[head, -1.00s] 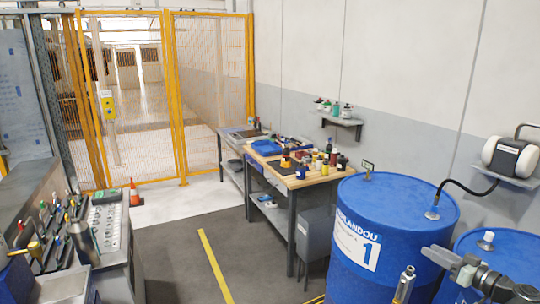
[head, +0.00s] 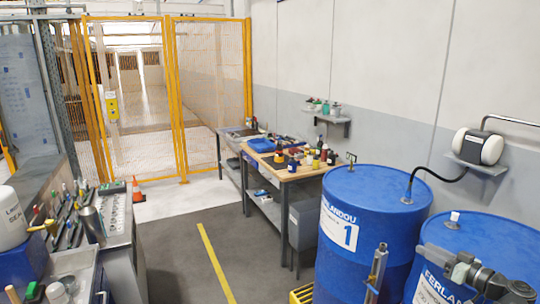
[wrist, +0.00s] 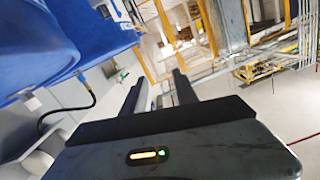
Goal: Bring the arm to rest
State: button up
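My gripper (wrist: 158,74) shows in the wrist view as two dark fingers standing apart, with nothing held between them. Behind the gap I see bright floor and yellow fence frames, tilted in the picture. Part of my arm (head: 472,272) shows at the lower right of the head view, in front of the right blue drum. It is folded close to my body, and I cannot make out the fingers there.
A blue drum marked 1 (head: 374,200) and a second blue drum (head: 490,236) stand at right. An upright metal tool (head: 378,268) is in front of them. A workbench (head: 284,173) stands behind; a tool cart (head: 118,225) is at left. The floor between (head: 178,262) is clear.

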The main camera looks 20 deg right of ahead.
jog(key=w+a+f+n+g+y+b, duration=0.25)
jog(key=w+a+f+b, duration=0.3)
jog(key=w+a, duration=0.35)
jog(key=w+a+f+n+g+y+b, duration=0.1)
jog(key=w+a+f+n+y+b, duration=0.15)
jog(key=w+a+f+b, duration=0.55)
jog(key=w+a+f+n+g+y+b, duration=0.25)
jog(key=w+a+f, duration=0.35)
jog(key=a, duration=0.6)
jog(key=w+a+f+n+g+b, duration=0.1)
jog(key=a+f+g+b, duration=0.3)
jog(key=a+f, duration=0.6)
jog(key=w+a+f+n+g+b, duration=0.15)
jog(key=a+f+b, duration=0.45)
jog(key=a, duration=0.7)
jog(key=s+a+f+m+g+h+b, duration=0.1)
jog(key=s+a+f+g+h+b, duration=0.25)
jog(key=f, duration=0.55)
jog(key=s+a+f+m+g+h+b, duration=0.15)
jog(key=s+a+f+b, duration=0.25)
jog(key=a+f, duration=0.45)
jog(key=s+d+f+m+h, duration=0.2)
jog(key=d+m+h, duration=0.25)
jog(key=d, duration=0.55)
notch_tip(320, 180, up, 29)
jog(key=m+p, duration=0.2)
jog(key=p, duration=2.8)
jog(key=shift+s+a, duration=0.15)
jog(key=shift+g, duration=0.25)
